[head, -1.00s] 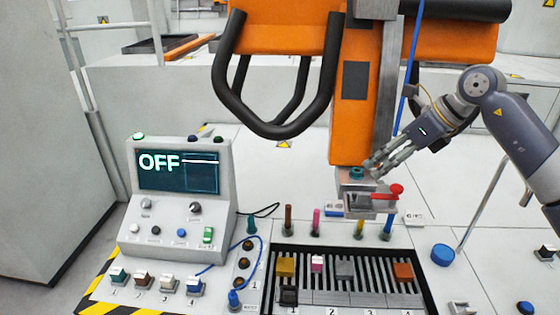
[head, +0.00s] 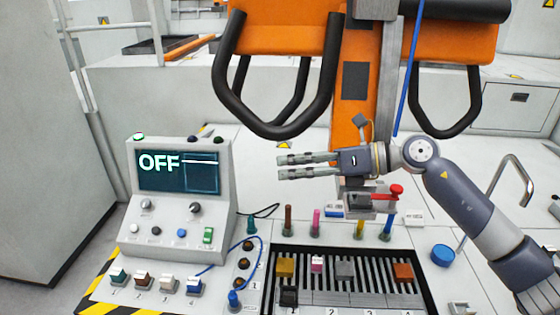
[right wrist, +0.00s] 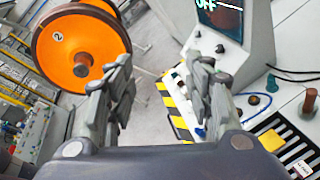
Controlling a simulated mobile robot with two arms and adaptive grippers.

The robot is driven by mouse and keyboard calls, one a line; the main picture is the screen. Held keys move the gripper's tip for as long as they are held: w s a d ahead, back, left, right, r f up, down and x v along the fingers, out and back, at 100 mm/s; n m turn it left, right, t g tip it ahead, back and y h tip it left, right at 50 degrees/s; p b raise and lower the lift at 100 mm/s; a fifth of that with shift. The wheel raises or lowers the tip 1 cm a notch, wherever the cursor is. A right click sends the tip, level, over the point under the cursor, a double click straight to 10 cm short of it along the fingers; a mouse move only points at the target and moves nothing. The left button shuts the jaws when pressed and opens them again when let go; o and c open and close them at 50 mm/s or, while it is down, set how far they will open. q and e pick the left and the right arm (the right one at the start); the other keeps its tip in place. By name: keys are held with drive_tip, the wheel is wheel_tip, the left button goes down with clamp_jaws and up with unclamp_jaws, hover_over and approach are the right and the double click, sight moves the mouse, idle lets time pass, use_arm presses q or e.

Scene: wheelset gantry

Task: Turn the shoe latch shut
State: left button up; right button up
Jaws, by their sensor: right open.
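The shoe (head: 357,203), a grey block, sits at the foot of the orange column (head: 352,120) in the head view. A latch with a red knob (head: 396,190) sticks out at its right side. Whether the latch is shut cannot be told. My right gripper (head: 278,166) is open and empty. Its fingers point left, in front of the column and above and left of the latch, apart from it. The right wrist view shows the gripper (right wrist: 163,88) with nothing between its fingers. The shoe and latch are not in that view. My left gripper is not in view.
Below is a slotted tray (head: 350,298) with coloured blocks. Several coloured pegs stand behind it. A control box (head: 180,205) reading OFF stands at left. Black bar loops (head: 275,125) hang above the fingers. An orange wheel (right wrist: 80,45) shows in the right wrist view.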

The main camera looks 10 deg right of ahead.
drive_tip(key=shift+s+a+r+m+t+y, duration=0.2)
drive_tip(key=shift+a+r+m+t+y, duration=0.35)
drive_tip(key=shift+a+m+y, duration=0.3)
drive_tip(key=shift+s+a+r+m+t+y, duration=0.15)
drive_tip(key=shift+a+r+m+t+y, duration=0.4)
drive_tip(key=shift+a, duration=0.35)
